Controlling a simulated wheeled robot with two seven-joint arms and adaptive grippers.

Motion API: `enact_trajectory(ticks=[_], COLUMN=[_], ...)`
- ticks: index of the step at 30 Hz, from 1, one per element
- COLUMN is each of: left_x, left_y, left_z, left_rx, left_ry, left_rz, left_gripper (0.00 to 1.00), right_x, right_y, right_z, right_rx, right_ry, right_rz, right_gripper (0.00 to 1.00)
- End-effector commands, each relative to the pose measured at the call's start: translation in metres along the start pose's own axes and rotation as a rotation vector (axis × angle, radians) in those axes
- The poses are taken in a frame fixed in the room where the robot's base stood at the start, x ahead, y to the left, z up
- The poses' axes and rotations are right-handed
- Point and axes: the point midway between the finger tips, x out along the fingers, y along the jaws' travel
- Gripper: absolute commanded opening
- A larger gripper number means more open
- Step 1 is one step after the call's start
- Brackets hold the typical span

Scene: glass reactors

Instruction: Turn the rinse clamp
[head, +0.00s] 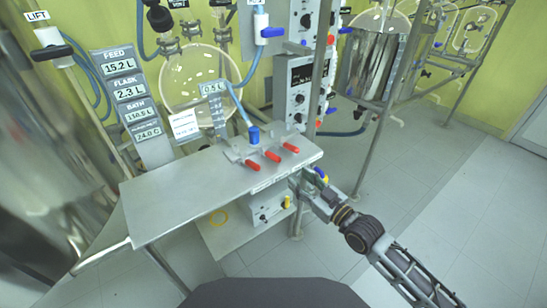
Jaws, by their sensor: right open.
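A small metal manifold with red-handled clamps lies on the steel bench (165,195). The red handles are a left one (252,165), a middle one (272,156) and a right one (291,147). Their labels, on the bench's front edge, are too small to read, so I cannot tell which is the rinse clamp. My right gripper (308,186) is open at the bench's right front corner, below the top and apart from the red handles. Its fingers are small and partly unclear against the bench frame. My left gripper is out of view.
A blue hose fitting (254,136) stands behind the handles. A control box (270,204) sits on the shelf under the bench. A display panel (126,90) and a round glass vessel (190,75) stand behind. The floor at right (450,190) is clear.

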Motion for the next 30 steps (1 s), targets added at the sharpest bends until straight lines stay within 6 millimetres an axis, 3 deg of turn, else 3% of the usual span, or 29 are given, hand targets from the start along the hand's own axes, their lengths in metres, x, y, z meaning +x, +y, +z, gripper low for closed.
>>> enact_trajectory(ticks=[16, 30], left_x=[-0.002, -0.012], left_y=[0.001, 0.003], left_z=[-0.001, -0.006], left_rx=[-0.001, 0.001], left_ry=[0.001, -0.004], left_rz=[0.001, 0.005], left_gripper=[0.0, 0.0], right_x=[0.006, 0.042], right_y=[0.0, 0.0], right_z=[0.001, 0.001], right_rx=[-0.001, 0.0], right_ry=[-0.002, 0.0], right_rz=[0.0, 0.001], right_gripper=[0.42, 0.42])
